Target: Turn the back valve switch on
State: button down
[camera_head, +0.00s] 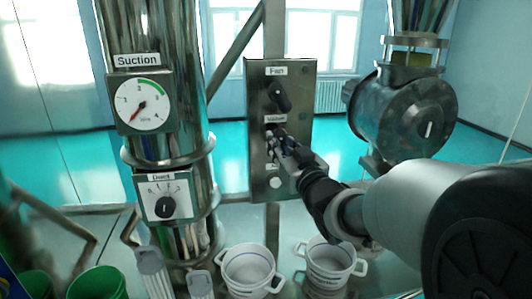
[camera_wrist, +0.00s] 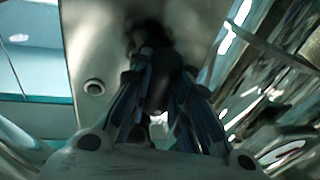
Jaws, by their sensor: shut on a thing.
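A metal control panel (camera_head: 302,160) stands upright in the middle of the head view. Its upper dark knob (camera_head: 279,97) is under a label reading "Fan". A second label (camera_head: 275,119) below it is too blurred to read surely. My gripper (camera_head: 277,138) reaches from the right to the knob under that second label and mostly hides it there. In the wrist view my gripper (camera_wrist: 158,100) has its two dark fingers on either side of this dark knob (camera_wrist: 157,88), closed on it. The knob's exact angle is hard to tell.
A pale round button (camera_head: 275,182) sits lower on the panel. At left, a steel column carries a suction gauge (camera_head: 140,101) and a box with a dark dial (camera_head: 165,207). A round metal housing (camera_head: 405,110) is at right. White buckets (camera_head: 248,270) and green buckets (camera_head: 98,284) stand below.

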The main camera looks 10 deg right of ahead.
jog(key=m+t+b, duration=0.1)
jog(key=m+b, duration=0.2)
jog(key=m, duration=0.1)
jog(key=shift+f+m, duration=0.1)
jog(key=shift+m, duration=0.3)
jog(key=shift+m+h+b, duration=0.6)
jog(key=shift+m+b, duration=0.2)
jog(key=shift+m, duration=0.6)
jog(key=c, duration=1.5)
grip_release()
jog(key=shift+o, duration=0.2)
jog(key=shift+s, duration=0.1)
jog(key=v, duration=1.2)
